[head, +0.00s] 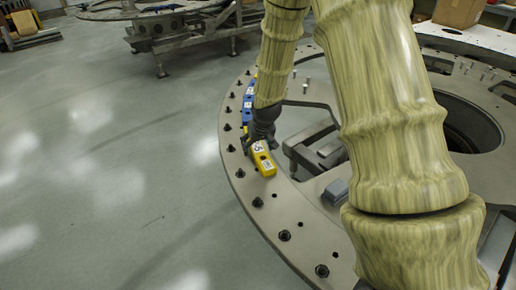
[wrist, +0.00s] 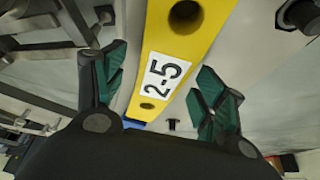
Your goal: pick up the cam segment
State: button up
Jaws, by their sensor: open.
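The yellow cam segment (head: 263,160) lies on the rim of the turret plate (head: 248,192), with a white label. In the wrist view the yellow segment (wrist: 187,45) shows its label "2-5" and two dark holes. My gripper (wrist: 160,92) is open, with one green-padded finger on each side of the segment and gaps between the pads and its sides. In the head view my gripper (head: 262,130) is just above the segment's far end and partly hides it. I cannot tell the exact height of the fingers over the plate.
More blue (head: 247,103) and yellow segments stand along the rim behind my gripper. Dark bolts (head: 284,236) stick up along the rim, and one bolt (wrist: 302,14) is near the right finger. A small grey block (head: 336,192) lies on the plate. Open floor is at left.

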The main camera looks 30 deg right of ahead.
jog(key=c, duration=1.4)
jog(key=shift+r, duration=0.1)
